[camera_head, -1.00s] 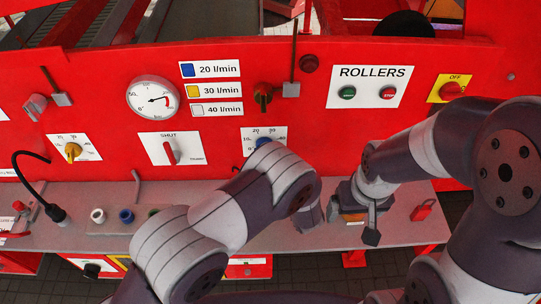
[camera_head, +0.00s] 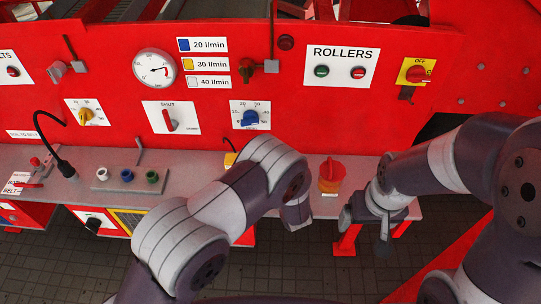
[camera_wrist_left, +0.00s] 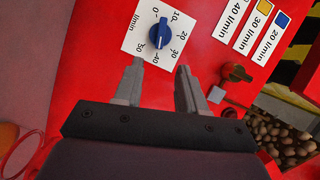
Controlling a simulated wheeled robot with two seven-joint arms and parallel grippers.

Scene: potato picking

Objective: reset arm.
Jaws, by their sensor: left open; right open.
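My right gripper (camera_head: 366,232) is open and empty. It hangs over the front edge of the grey shelf, right of and nearer than the red-orange knob. My left arm (camera_head: 220,205) crosses the lower middle of the head view, and its gripper is hidden there. In the left wrist view my left gripper (camera_wrist_left: 158,85) is open, with nothing between its fingers. The blue dial knob (camera_wrist_left: 160,33) lies just beyond these fingers on its white scale plate. That blue knob also shows in the head view (camera_head: 250,118), above my left arm.
The red panel (camera_head: 300,115) stands across the back. The grey shelf (camera_head: 75,190) in front of it bears a red-orange knob (camera_head: 331,174) and several coloured sockets. A black cable connector (camera_head: 66,168) stands at left. Tiled floor (camera_head: 330,275) is clear in front.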

